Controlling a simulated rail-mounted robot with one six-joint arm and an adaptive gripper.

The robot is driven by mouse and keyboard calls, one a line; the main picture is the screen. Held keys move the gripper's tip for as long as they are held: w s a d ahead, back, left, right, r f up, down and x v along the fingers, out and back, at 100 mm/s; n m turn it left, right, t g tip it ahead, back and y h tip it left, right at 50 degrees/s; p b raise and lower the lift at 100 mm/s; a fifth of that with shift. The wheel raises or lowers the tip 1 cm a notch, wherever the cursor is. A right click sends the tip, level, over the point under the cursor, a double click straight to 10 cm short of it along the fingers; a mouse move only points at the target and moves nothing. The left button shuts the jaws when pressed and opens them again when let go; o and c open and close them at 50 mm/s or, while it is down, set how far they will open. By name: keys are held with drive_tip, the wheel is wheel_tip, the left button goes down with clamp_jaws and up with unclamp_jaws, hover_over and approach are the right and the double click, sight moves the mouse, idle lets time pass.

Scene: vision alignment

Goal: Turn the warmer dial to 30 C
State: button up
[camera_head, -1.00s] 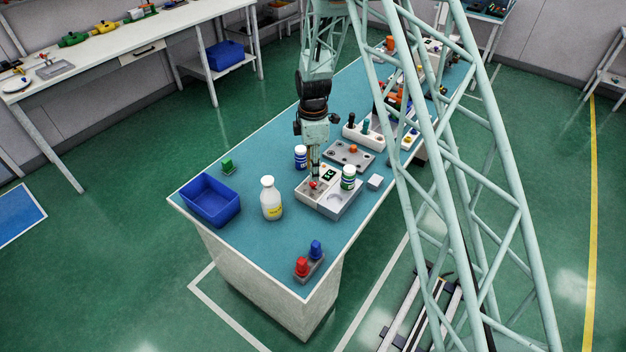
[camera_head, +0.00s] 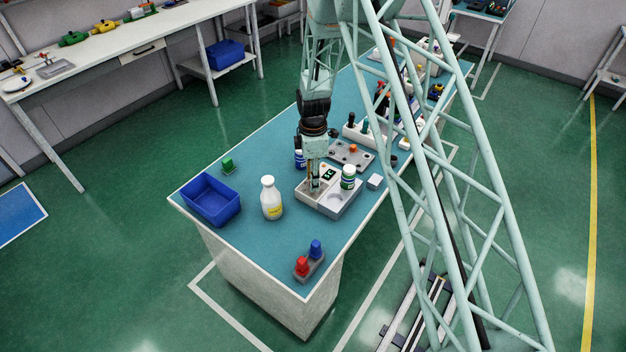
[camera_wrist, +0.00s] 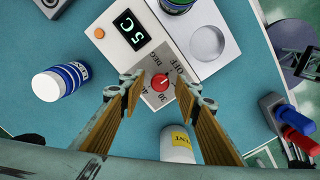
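The warmer (camera_head: 313,197) is a pale box on the teal bench, with a dark display (camera_wrist: 131,30) reading 5 C. Its red dial (camera_wrist: 160,82) sits on a grey plate marked OFF, DEG and 30. A pale mark shows on the dial, but its exact heading is hard to tell. My gripper (camera_wrist: 163,90) is open, its two wooden-looking fingers on either side of the dial, apart from it in the wrist view. In the head view my gripper (camera_head: 314,186) is over the warmer's left part and hides the dial.
A green-labelled bottle (camera_head: 348,177) stands on the warmer beside its round recess (camera_wrist: 206,42). A blue-labelled bottle (camera_wrist: 61,81) and a yellow-labelled white bottle (camera_head: 271,198) stand close by. A blue bin (camera_head: 211,200) is at left.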

drive_tip(key=c, duration=0.8)
drive_tip(key=shift+c, duration=0.2)
drive_tip(key=shift+m+b, duration=0.5)
drive_tip(key=m+b, duration=0.3)
drive_tip(key=m, duration=0.1)
drive_tip(key=m+b, duration=0.3)
drive_tip(key=m, duration=0.3)
drive_tip(key=m+b, duration=0.2)
drive_tip(key=m, duration=0.4)
drive_tip(key=shift+m, duration=0.4)
drive_tip(key=m+b, duration=0.1)
drive_tip(key=m, duration=0.5)
drive_tip(key=shift+b, duration=0.35)
